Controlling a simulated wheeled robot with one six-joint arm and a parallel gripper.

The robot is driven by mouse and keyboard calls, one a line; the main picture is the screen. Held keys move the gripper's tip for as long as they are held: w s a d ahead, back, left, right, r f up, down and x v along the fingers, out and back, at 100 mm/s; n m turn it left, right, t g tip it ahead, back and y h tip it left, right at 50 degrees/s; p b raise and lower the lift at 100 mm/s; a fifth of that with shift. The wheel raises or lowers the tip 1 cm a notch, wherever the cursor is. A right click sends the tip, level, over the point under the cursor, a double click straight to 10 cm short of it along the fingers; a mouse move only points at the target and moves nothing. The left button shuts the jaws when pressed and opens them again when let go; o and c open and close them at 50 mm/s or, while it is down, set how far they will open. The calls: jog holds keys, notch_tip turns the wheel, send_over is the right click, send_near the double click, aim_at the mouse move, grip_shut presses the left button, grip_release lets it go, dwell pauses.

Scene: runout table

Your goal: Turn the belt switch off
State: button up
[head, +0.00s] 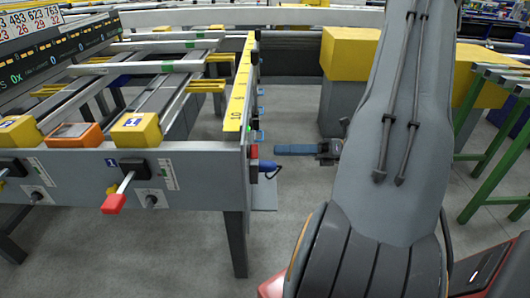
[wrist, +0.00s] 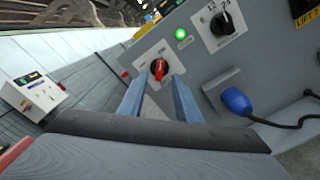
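A red rotary knob (wrist: 159,68) sits on a white plate on the grey side panel of the runout table. It looks like the belt switch, but its lettering is too small to read. Its pointer stands roughly upright in the wrist view. A green lamp (wrist: 181,34) beside it is lit. My gripper (wrist: 157,82) is open and empty, its two blue fingers apart with the knob framed just beyond the tips. In the head view my gripper (head: 282,149) is held level, to the right of the table's end panel, with a small gap between.
A black selector knob (wrist: 222,22) is up and right of the red one. A blue plug with a black cable (wrist: 236,101) juts out at right. A red-handled lever (head: 113,203) is on the table's front. Yellow blocks (head: 348,52) stand behind my gripper.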

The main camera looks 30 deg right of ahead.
aim_at(252, 152)
jog(key=x, duration=0.5)
jog(key=shift+w+a, duration=0.15)
jog(key=shift+a, duration=0.15)
jog(key=shift+c, duration=0.3)
grip_shut()
